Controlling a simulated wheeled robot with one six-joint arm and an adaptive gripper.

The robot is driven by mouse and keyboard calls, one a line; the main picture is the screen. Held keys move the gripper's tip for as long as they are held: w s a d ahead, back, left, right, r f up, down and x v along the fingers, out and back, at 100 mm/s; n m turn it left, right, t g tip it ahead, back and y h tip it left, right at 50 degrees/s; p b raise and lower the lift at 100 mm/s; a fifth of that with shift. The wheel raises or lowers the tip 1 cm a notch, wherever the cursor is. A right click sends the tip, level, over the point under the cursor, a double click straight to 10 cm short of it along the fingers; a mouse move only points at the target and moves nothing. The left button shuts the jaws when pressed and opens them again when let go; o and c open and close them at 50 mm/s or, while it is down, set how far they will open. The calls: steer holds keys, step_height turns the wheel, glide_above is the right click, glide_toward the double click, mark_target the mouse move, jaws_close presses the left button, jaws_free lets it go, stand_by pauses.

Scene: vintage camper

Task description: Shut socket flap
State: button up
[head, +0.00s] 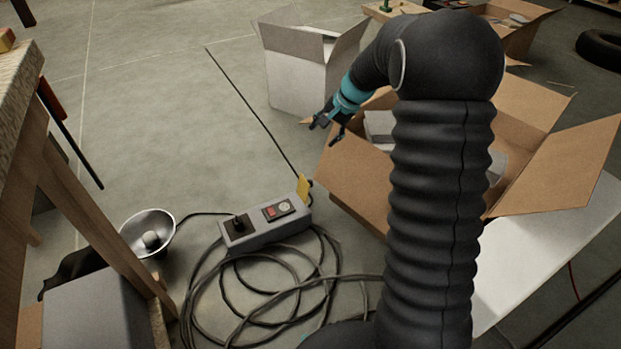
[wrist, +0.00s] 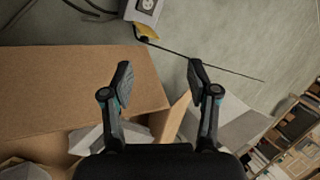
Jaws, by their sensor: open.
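A grey socket box (head: 264,232) lies on the floor with a black plug, a red switch and a round socket on top. A yellow flap (head: 304,188) stands raised at its right end, beside the socket. In the wrist view the end of the box (wrist: 148,8) with its socket face shows at the top edge, and the yellow flap (wrist: 146,31) sticks out from it. My gripper (head: 329,124) is open and empty, above and beyond the box, near the cardboard boxes. Its spread fingers (wrist: 159,68) point towards the floor near the flap, apart from it.
An open cardboard box (head: 352,172) stands right of the socket box, with a pale carton (head: 290,84) behind. Coiled black cable (head: 235,300) lies in front. A metal lamp (head: 148,232) and wooden bench legs (head: 100,220) are at left.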

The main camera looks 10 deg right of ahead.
steer(key=w+d+f+m, duration=0.2)
steer(key=w+f, duration=0.5)
steer(key=f, duration=0.4)
steer(key=m+y, duration=0.2)
steer(key=m, duration=0.2)
glide_toward(312, 182)
steer(key=x, duration=1)
steer(key=shift+w+d+f, duration=0.1)
steer(key=shift+d+f, duration=0.05)
jaws_close()
